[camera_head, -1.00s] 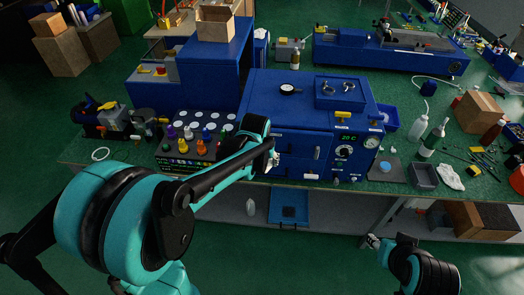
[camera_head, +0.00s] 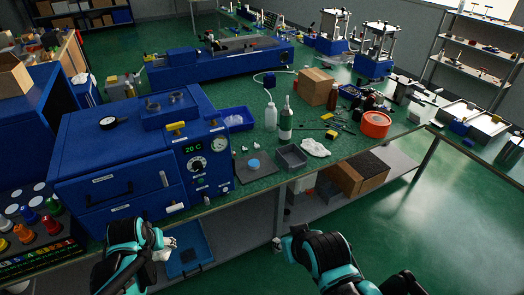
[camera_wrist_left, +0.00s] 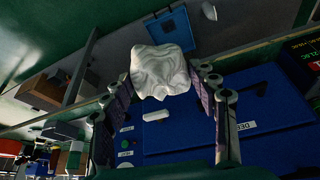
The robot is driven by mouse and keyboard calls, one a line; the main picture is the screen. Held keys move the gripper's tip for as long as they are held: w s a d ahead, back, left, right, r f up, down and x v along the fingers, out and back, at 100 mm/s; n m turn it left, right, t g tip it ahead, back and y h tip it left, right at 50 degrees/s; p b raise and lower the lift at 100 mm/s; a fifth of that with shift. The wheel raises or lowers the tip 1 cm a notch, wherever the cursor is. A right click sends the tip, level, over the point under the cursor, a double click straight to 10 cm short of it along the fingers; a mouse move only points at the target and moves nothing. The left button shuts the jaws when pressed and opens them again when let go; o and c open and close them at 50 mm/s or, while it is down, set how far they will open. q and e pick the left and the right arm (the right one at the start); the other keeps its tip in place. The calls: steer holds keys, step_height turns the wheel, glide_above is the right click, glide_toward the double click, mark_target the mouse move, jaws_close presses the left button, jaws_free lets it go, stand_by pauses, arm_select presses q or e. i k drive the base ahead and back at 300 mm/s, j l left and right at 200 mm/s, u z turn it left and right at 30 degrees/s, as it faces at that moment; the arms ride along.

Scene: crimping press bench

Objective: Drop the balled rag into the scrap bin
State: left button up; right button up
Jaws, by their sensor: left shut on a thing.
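A white balled rag (camera_wrist_left: 160,72) sits between the fingertips of my left gripper (camera_wrist_left: 163,82) in the left wrist view. My left gripper (camera_head: 160,246) is shut on it in front of the bench edge in the head view, where only a small white part of the rag (camera_head: 166,248) shows. A small grey open-topped bin (camera_head: 291,157) stands on the bench, right of the blue oven; no label on it is readable. My right gripper (camera_head: 279,243) is below the bench edge, its fingers too small to read.
Another white crumpled cloth (camera_head: 314,148) lies beside the grey bin. The blue oven (camera_head: 120,160) fills the left bench. A blue tray (camera_head: 190,258) is on the lower shelf.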

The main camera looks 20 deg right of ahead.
mark_target(291, 157)
steer(key=i+l, duration=0.15)
steer(key=l, duration=0.35)
steer(key=i+l+u, duration=0.15)
steer(key=l, duration=0.35)
steer(key=i+l, duration=0.15)
steer(key=l, duration=0.4)
steer(key=i+l+u, duration=0.1)
steer(key=l, duration=0.4)
steer(key=i+l, duration=0.15)
steer(key=l, duration=0.4)
steer(key=i+l+u, duration=0.15)
steer(key=l, duration=0.95)
